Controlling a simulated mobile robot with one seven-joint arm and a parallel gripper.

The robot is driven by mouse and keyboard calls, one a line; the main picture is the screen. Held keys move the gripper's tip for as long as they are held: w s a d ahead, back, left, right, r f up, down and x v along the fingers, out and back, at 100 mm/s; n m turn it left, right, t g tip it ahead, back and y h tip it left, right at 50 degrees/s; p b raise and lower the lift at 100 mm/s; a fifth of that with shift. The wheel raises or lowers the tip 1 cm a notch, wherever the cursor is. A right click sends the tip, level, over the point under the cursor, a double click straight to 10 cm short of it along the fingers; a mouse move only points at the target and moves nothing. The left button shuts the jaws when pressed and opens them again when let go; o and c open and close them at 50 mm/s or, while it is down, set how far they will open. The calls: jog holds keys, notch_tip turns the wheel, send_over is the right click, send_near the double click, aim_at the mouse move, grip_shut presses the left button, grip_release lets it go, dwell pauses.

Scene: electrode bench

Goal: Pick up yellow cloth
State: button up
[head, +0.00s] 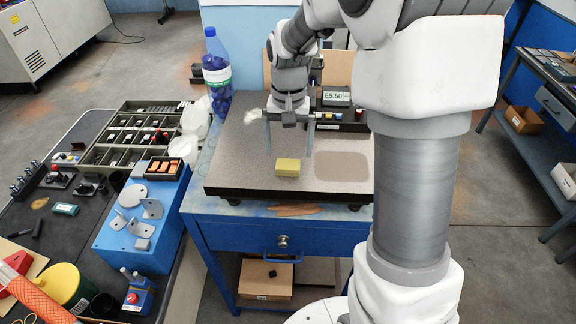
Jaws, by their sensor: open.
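A small yellow block-shaped thing (288,167), which looks like the yellow cloth folded thick, lies on the grey stone slab (240,178) near its front edge. My gripper (288,154) points down over the slab with its two fingers spread wide. The fingertips are to the left and right of the yellow cloth and look a little behind or above it. Nothing is between the fingers. I cannot tell the exact height of the fingertips above the slab.
A display box (336,97) with buttons stands behind my gripper. A blue-capped bottle (216,72) stands at the slab's back left. A blue block with metal parts (140,235) and a sorting tray (127,135) fill the left bench.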

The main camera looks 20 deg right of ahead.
aim_at(288, 164)
notch_tip(288, 164, down, 4)
jog(key=shift+a+f, duration=0.1)
jog(key=shift+f, duration=0.1)
jog(key=c, duration=1.3)
jog(key=shift+o, duration=0.2)
jog(key=shift+r, duration=0.1)
jog(key=shift+r, duration=0.5)
notch_tip(288, 164, up, 3)
jog(key=s+a+r+b, duration=0.1)
jog(key=s+a+r, duration=0.6)
jog(key=a, duration=0.1)
jog(key=shift+s+a+b, duration=0.3)
jog(key=shift+s+a, duration=0.1)
